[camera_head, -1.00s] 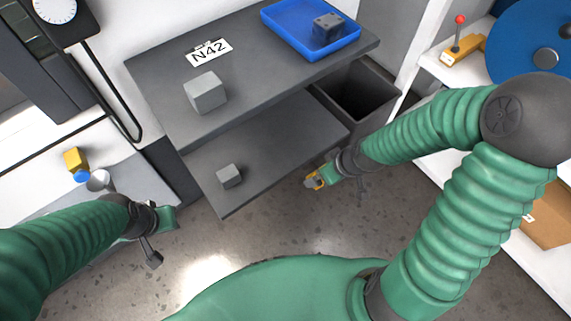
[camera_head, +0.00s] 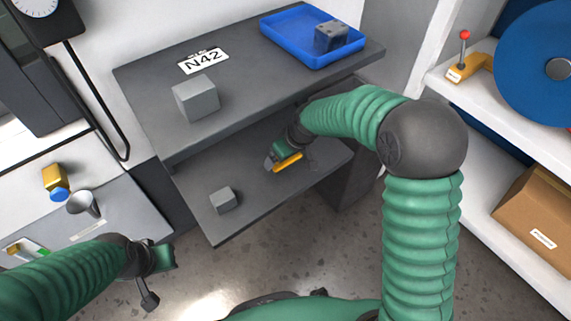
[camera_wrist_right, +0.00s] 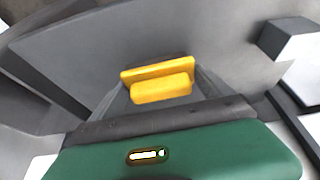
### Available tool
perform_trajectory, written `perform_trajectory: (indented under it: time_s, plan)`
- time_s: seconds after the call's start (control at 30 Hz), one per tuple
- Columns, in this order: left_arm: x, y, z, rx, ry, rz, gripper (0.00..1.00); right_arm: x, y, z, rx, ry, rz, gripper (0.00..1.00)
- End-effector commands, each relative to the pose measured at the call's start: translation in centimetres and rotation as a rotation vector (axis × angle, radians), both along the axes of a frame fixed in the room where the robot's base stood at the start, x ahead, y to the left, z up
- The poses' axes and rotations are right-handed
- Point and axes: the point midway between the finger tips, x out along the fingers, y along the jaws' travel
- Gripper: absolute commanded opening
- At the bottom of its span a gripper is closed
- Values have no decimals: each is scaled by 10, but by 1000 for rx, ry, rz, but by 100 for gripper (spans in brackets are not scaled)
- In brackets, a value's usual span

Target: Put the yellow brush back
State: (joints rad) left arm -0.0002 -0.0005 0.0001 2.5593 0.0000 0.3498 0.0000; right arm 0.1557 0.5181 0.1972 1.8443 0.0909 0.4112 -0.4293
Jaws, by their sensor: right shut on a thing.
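The yellow brush (camera_head: 288,161) is held in my right gripper (camera_head: 272,163), over the lower grey shelf (camera_head: 243,215). In the right wrist view the brush (camera_wrist_right: 160,82) lies across between the fingers, with the grey shelf surface behind it. I cannot tell whether the brush touches the shelf. My left gripper (camera_head: 160,275) is at the lower left over the floor, away from the shelves; its fingertips are too unclear to tell open from shut.
A small grey cube (camera_head: 223,200) stands on the lower shelf, left of the brush. The upper shelf (camera_head: 150,115) overhangs it and carries a larger grey cube (camera_head: 196,98) and a blue tray (camera_head: 310,60). A dark bin (camera_head: 352,185) stands right of the shelves.

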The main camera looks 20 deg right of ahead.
Motion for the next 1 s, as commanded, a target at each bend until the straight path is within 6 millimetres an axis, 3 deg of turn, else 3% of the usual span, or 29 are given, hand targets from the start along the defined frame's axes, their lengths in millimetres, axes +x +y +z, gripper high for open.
perform_trajectory:
  time_s: [0.03,0.1,0.17,0.2,0.43,0.47,0.5,0.77,0.87,1.0]
  plan:
    - [0,0,-17,0,1,0,0,-2,-1,-22,0,5,-2,58]
    - [-1,0,-25,0,2,0,0,-2,-2,-33,1,5,-2,58]
    - [-1,0,-24,0,2,0,0,-1,-2,-33,2,4,-2,58]
    - [-1,0,-22,0,2,1,0,-1,-2,-31,2,4,-2,53]
    - [0,0,-21,0,1,0,0,-2,-2,-32,1,4,-1,53]
    - [0,0,-21,0,1,0,0,-2,-2,-32,1,4,-1,94]
    - [0,0,-21,0,1,0,0,-2,-2,-31,1,4,-1,100]
    - [0,0,-20,0,1,0,0,-2,-2,-29,2,3,-1,100]
    - [0,0,-12,0,1,0,0,-5,-3,-16,2,1,-1,100]
    - [0,0,6,0,1,0,0,-17,-8,18,1,0,-3,100]
